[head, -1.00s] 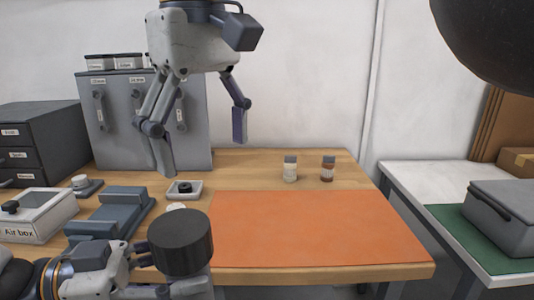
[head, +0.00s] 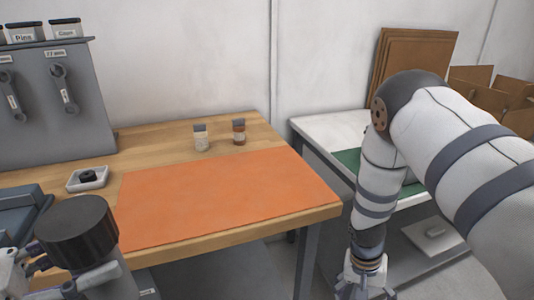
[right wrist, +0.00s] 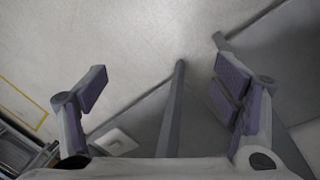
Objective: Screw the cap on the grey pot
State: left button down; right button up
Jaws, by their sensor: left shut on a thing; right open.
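The grey pot (head: 108,278) is at the lower left of the head view, with a wide dark cap (head: 78,232) on top. I cannot tell how tightly the cap sits. My left gripper (head: 62,275) is shut on the pot from the left, at the table's front edge; its fingertips are partly hidden. My right gripper (head: 362,282) hangs low at the right, beyond the table's right end, far from the pot. In the right wrist view it (right wrist: 165,88) is open with nothing between its fingers.
An orange mat (head: 225,195) covers much of the wooden table (head: 160,150). Two small jars (head: 201,138) (head: 239,132) stand behind it. A white dish (head: 75,184) holds a small black part.

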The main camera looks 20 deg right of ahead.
jog(key=s+a+f+n, duration=0.1)
jog(key=s+a+n, duration=0.3)
jog(key=s, duration=0.7)
jog(key=s+a+f+n+y, duration=0.1)
jog(key=s+a+n, duration=0.3)
jog(key=s+a, duration=0.5)
jog(key=shift+s+a+f+y, duration=0.2)
jog(key=shift+s+f+y, duration=0.1)
jog(key=shift+s, duration=0.9)
